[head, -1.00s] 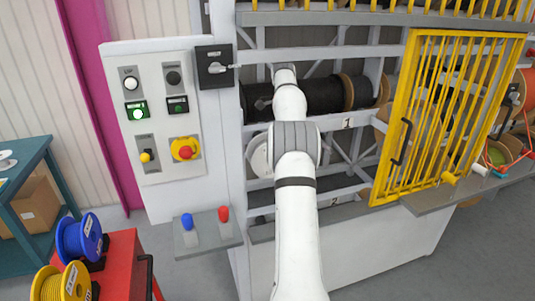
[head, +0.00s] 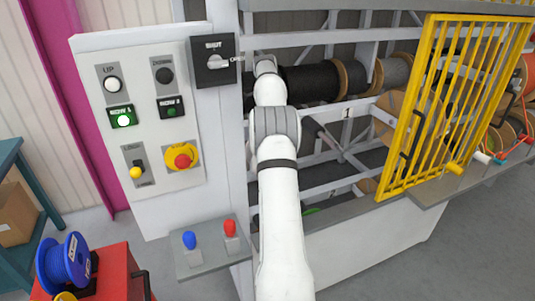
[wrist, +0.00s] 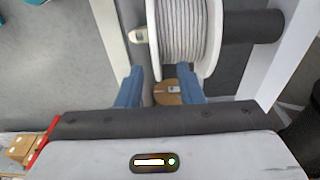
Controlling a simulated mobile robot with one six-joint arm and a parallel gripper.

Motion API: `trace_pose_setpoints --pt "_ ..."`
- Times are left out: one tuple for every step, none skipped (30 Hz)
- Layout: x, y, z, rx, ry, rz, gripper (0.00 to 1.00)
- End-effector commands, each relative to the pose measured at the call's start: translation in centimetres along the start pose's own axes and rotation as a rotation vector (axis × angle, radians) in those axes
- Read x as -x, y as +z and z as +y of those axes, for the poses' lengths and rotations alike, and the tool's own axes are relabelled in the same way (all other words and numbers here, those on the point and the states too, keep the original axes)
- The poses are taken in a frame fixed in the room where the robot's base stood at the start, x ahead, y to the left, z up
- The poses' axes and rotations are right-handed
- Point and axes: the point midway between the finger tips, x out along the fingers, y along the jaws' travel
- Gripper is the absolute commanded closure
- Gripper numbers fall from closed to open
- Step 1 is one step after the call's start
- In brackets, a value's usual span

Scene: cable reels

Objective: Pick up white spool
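In the wrist view, the white spool (wrist: 181,32), wound with pale grey cable between two white flanges, is at the top centre on a dark horizontal rod (wrist: 250,27). The rod's pale tip (wrist: 139,35) sticks out to its left. My gripper (wrist: 160,82) shows two blue fingers, apart, with no object held between them. The fingers point toward the spool's lower part; whether they touch it I cannot tell. In the head view my white arm reaches into the rack, and I cannot make out the gripper or the white spool there.
The rack (head: 330,35) holds black and grey cable reels (head: 308,82). A yellow barred gate (head: 455,110) stands at right. A control panel (head: 140,130) is at left, above a small ledge with blue and red knobs. A red cabinet (head: 118,275) carries a blue spool (head: 66,262).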

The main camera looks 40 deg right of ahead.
Motion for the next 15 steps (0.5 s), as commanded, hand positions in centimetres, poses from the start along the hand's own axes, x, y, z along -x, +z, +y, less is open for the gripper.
trace_pose_setpoints --pt "-0.4 0.0 0.1 0.000 0.000 0.000 0.66" --pt "-0.6 0.1 0.1 0.000 0.001 0.000 0.66" --pt "-1.0 0.1 0.3 0.000 0.001 0.000 0.66" --pt "-1.2 0.1 0.3 0.000 0.001 0.000 0.66" --pt "-1.6 0.2 0.5 0.000 0.002 -0.001 0.66" --pt "-2.1 0.2 0.6 0.000 0.002 -0.001 0.66" --pt "-2.5 0.2 0.7 0.000 0.002 -0.001 0.66" --pt "-2.9 0.3 0.8 0.000 0.002 -0.001 0.66" --pt "-3.4 0.3 0.9 0.000 0.003 -0.001 0.66" --pt "-3.9 0.3 0.8 0.000 0.002 -0.001 0.66" --pt "-4.2 0.3 0.8 0.000 0.002 0.000 0.66" --pt "-4.6 0.3 0.8 0.000 0.001 0.000 0.66" --pt "-4.9 0.3 0.8 0.000 0.000 0.000 0.66" --pt "-5.0 0.3 0.8 0.000 0.000 0.000 0.66" --pt "-5.2 0.3 0.8 0.000 0.000 0.000 0.66"
